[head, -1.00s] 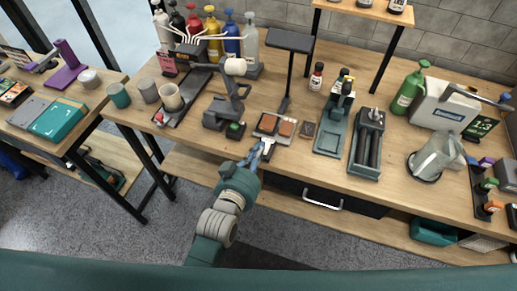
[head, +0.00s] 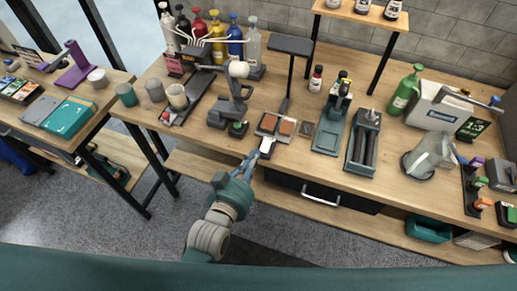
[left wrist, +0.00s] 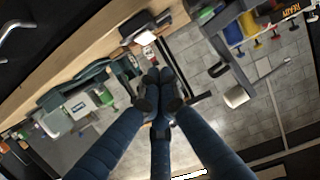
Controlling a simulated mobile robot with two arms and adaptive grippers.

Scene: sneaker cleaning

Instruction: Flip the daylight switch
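A small dark block with a pale top (head: 266,146), the likely daylight switch, sits at the table's front edge in the head view. Its label is too small to read. My left gripper (head: 253,158) is just in front of it, with its blue fingertips close to its near edge. I cannot tell whether they touch. In the left wrist view my left gripper's fingers (left wrist: 159,80) come together at the tips with nothing seen between them. A flat dark lamp head (head: 290,45) on a post stands behind the block. My right gripper is not in view.
A tray with two brown pads (head: 276,126) lies just behind the block. A grey clamp stand (head: 233,105) is to its left, and a teal tray (head: 328,137) to its right. A drawer handle (head: 320,197) juts out below the table edge.

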